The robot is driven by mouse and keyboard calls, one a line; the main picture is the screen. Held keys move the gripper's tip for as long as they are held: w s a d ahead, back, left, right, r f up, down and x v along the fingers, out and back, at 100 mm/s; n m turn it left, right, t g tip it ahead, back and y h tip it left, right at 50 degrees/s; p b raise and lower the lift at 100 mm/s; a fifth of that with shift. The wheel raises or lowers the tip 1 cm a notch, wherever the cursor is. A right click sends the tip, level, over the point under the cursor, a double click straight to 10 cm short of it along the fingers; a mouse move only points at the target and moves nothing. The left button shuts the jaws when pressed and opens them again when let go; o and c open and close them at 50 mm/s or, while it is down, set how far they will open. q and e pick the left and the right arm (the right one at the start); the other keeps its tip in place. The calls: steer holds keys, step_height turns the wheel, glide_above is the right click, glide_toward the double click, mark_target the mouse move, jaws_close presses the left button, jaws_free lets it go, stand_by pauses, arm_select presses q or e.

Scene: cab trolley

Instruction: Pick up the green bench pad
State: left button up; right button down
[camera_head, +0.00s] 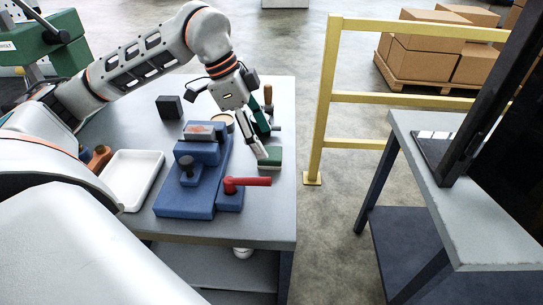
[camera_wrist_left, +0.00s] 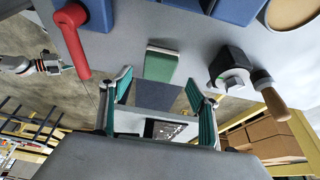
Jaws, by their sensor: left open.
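The green bench pad (camera_head: 271,153) is a small block with a green face and a pale edge. It lies near the right edge of the grey bench, and in the left wrist view the pad (camera_wrist_left: 160,66) shows just beyond the fingertips. My left gripper (camera_head: 261,142) is open and empty, pointing down close to the pad. In the left wrist view its two green-lined fingers (camera_wrist_left: 159,82) stand wide apart, with the pad between their lines. Contact cannot be told. What looks like my right gripper (camera_wrist_left: 52,66) is small and far off at the left.
A blue vise (camera_head: 185,198) with a red handle (camera_head: 247,182) stands close left of the pad. A white tray (camera_head: 131,178), a black block (camera_head: 169,107) and a wooden-handled tool (camera_wrist_left: 270,95) are also on the bench. A yellow rail (camera_head: 322,110) stands right, beyond a floor gap.

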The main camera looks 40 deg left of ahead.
mark_target(269, 153)
arm_select(q)
steer(key=x, duration=0.4)
steer(key=shift+s, duration=0.15)
steer(key=shift+d+f, duration=0.1)
steer(key=shift+f, duration=0.2)
steer(key=c, duration=1.2)
arm_select(e)
steer(key=shift+w+d+r, duration=0.1)
steer(key=shift+w+r, duration=0.1)
steer(key=shift+w, duration=0.3)
